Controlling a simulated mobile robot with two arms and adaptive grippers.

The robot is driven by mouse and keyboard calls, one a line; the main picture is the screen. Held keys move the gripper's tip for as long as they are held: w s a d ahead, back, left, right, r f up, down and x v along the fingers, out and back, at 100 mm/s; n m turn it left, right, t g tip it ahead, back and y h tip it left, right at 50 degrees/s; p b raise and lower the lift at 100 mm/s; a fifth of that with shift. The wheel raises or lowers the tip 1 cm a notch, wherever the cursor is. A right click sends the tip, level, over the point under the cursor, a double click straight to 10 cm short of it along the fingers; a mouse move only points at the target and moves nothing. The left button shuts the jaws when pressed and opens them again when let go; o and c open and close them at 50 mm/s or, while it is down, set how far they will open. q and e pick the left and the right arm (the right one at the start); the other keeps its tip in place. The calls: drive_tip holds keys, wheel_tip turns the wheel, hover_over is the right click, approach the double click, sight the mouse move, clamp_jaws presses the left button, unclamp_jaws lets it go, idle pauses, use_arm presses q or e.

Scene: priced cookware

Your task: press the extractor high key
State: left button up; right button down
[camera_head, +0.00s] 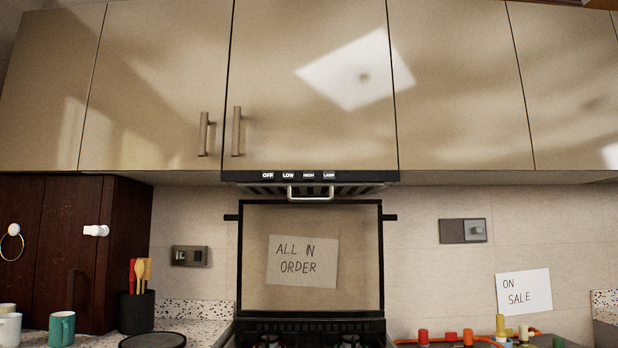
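The extractor hood (240,177) is a dark strip under the beige wall cabinets, above the stove. Its front carries a row of keys labelled OFF, LOW, HIGH and LAMP. The HIGH key (309,175) is third from the left, between the LOW key (288,175) and the LAMP key (329,175). A metal handle (311,197) hangs below the keys at the hood's underside. Neither of my grippers is in view.
A stove with a raised panel (361,290) stands below the hood, with an "ALL IN ORDER" note (302,262). Left are a utensil holder (137,311) and a teal mug (62,328). Right are an "ON SALE" sign (524,291) and several coloured items. The space before the keys looks clear.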

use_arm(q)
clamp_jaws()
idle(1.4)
